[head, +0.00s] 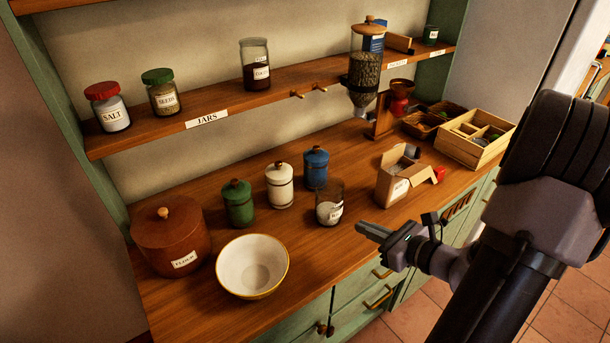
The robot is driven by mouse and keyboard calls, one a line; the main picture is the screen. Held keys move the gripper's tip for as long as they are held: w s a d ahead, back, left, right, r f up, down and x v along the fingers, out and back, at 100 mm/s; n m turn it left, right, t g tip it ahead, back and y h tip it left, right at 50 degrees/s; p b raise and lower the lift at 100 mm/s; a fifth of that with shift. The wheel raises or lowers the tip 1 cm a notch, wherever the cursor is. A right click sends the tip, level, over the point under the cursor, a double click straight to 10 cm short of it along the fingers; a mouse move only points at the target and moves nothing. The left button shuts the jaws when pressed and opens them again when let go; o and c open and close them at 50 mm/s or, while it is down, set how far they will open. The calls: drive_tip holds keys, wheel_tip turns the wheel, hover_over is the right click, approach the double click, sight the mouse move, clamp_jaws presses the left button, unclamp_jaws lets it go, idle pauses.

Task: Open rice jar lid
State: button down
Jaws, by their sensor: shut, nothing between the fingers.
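A clear glass jar (329,203) with white contents and a white label stands on the wooden counter, right of the canisters. Its label is too small to read surely, but it may be the rice jar. I make out no coloured lid on it; its top looks open or clear. My gripper (368,231) is shut and empty, over the counter's front edge, to the right of and nearer than this jar, and apart from it.
Green (238,204), white (280,187) and blue (316,169) canisters stand left of the jar. A cream bowl (253,267) and wooden flour bin (172,238) are further left. An open carton (391,187) and small red object (439,174) stand right. Labelled jars line the shelf (215,112).

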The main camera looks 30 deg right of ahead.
sight(339, 201)
drive_tip(key=shift+m+h, duration=0.5)
drive_tip(key=shift+m, duration=0.2)
drive_tip(key=b+x, duration=0.1)
drive_tip(key=x, duration=0.2)
drive_tip(key=d+f+b+x, duration=0.1)
drive_tip(key=x, duration=0.2)
drive_tip(key=d+b+x, duration=0.1)
drive_tip(key=x, duration=0.2)
drive_tip(key=shift+a+f, duration=0.1)
drive_tip(key=shift+f, duration=0.15)
wheel_tip(339, 201, up, 4)
drive_tip(key=shift+f, duration=0.1)
drive_tip(key=shift+w+r, duration=0.1)
drive_tip(key=shift+r, duration=0.15)
